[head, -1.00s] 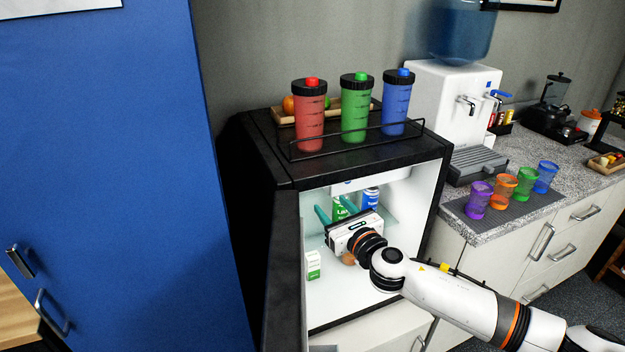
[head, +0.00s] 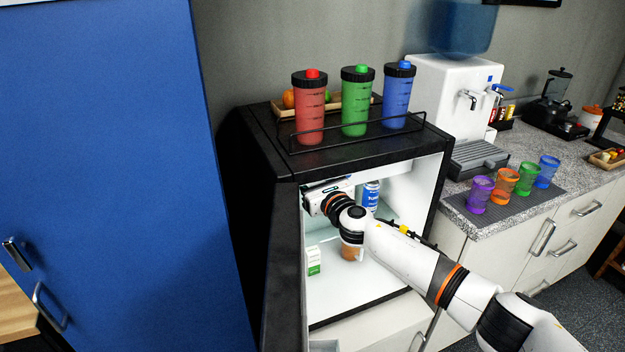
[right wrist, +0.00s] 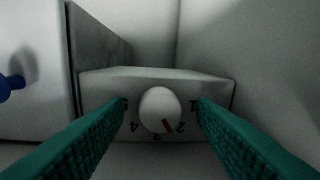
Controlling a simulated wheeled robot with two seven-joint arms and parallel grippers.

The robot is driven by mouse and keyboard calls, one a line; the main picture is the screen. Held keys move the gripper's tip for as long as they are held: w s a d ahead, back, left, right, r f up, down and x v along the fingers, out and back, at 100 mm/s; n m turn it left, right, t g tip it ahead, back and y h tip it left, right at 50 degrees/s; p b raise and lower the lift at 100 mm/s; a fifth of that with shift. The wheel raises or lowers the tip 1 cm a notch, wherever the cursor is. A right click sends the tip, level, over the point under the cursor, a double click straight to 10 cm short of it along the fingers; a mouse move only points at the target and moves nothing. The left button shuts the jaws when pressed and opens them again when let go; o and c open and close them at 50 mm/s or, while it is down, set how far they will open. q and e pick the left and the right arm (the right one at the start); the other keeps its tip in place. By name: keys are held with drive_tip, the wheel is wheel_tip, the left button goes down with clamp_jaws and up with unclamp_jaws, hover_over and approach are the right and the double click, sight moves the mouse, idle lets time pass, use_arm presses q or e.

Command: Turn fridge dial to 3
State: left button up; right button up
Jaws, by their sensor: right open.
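The fridge (head: 350,163) is black outside and white inside, and its door (head: 284,265) stands open. In the right wrist view, the white round dial (right wrist: 158,103) sits on a pale panel with numbers 1 to 5 around its lower side. Its red mark points down and right, close to the 2. My right gripper (right wrist: 161,106) is open, with a teal finger on each side of the dial and a visible gap to it. In the head view my right arm reaches into the fridge's upper part; the fingers and the dial are hidden there. My left gripper is not in view.
A blue can (head: 371,195) and a small white-green carton (head: 314,261) stand inside the fridge. Red, green and blue bottles (head: 354,105) stand in a wire rack on top. A tall blue cabinet (head: 110,170) is on the left. The counter (head: 487,229) holds several cups.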

drive_tip(key=c, duration=1)
drive_tip(key=shift+o, duration=0.2)
drive_tip(key=m, duration=0.2)
drive_tip(key=shift+m+b, duration=0.3)
drive_tip(key=shift+m, duration=0.1)
drive_tip(key=o, duration=1)
drive_tip(key=shift+c, duration=0.2)
drive_tip(key=v, duration=1.2)
drive_tip(key=shift+f+p, duration=0.15)
drive_tip(key=shift+p, duration=0.25)
